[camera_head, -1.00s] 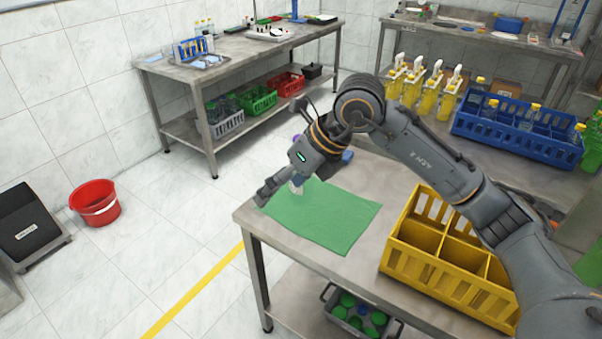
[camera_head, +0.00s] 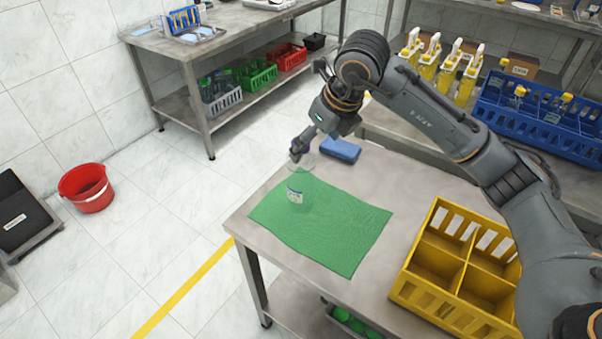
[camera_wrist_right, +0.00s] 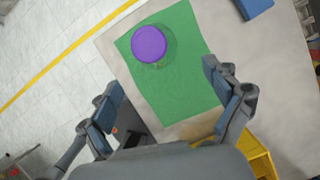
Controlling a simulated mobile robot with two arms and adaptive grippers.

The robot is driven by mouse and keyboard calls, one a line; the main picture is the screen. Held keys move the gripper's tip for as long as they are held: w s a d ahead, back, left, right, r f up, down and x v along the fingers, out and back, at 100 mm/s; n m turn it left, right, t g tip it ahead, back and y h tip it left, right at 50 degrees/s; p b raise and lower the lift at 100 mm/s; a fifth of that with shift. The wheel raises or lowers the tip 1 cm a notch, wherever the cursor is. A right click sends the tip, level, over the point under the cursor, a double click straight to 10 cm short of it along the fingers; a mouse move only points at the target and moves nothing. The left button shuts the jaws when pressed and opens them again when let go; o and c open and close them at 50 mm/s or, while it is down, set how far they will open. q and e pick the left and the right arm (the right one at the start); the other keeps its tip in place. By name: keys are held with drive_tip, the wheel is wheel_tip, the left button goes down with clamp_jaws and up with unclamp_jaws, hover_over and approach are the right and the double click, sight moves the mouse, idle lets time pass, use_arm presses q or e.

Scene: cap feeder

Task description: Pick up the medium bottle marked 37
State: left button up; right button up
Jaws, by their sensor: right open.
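A clear bottle (camera_head: 298,187) with a white label stands upright on the green mat (camera_head: 335,235) of the near table. The number on the label is too small to read. In the right wrist view the bottle's purple cap (camera_wrist_right: 148,43) shows from above, ahead of the fingers. My right gripper (camera_wrist_right: 168,100) is open, with nothing between its two spread fingers. In the head view my right gripper (camera_head: 300,146) is at the far side of the bottle, near its top, and partly covers the cap. Whether it touches the bottle cannot be told. My left gripper is not in view.
A blue sponge-like block (camera_head: 340,149) lies behind the mat. A yellow divided crate (camera_head: 420,288) stands at the table's right, its visible compartments empty. A blue crate (camera_head: 540,122) with bottles and yellow pump bottles (camera_head: 447,77) stand on the back table. The mat's front is clear.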

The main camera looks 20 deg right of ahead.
sight(308, 157)
drive_tip(key=x, duration=0.4)
drive_tip(key=shift+s+a, duration=0.1)
drive_tip(key=shift+a, duration=0.05)
drive_tip(key=shift+f, duration=0.35)
drive_tip(key=shift+w+f+p, duration=0.25)
drive_tip(key=shift+w+p, duration=0.05)
drive_tip(key=shift+p, duration=0.05)
drive_tip(key=p+x, duration=0.1)
drive_tip(key=x, duration=0.3)
drive_tip(key=shift+w+a+f, duration=0.1)
drive_tip(key=shift+w+a, duration=0.15)
drive_tip(key=shift+w+f, duration=0.1)
drive_tip(key=shift+f, duration=0.05)
drive_tip(key=shift+c, duration=0.8)
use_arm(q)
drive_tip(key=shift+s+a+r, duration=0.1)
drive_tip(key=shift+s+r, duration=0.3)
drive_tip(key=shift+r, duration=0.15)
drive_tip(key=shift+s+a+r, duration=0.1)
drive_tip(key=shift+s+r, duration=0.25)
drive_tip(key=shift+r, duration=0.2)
use_arm(e)
drive_tip(key=c, duration=0.9)
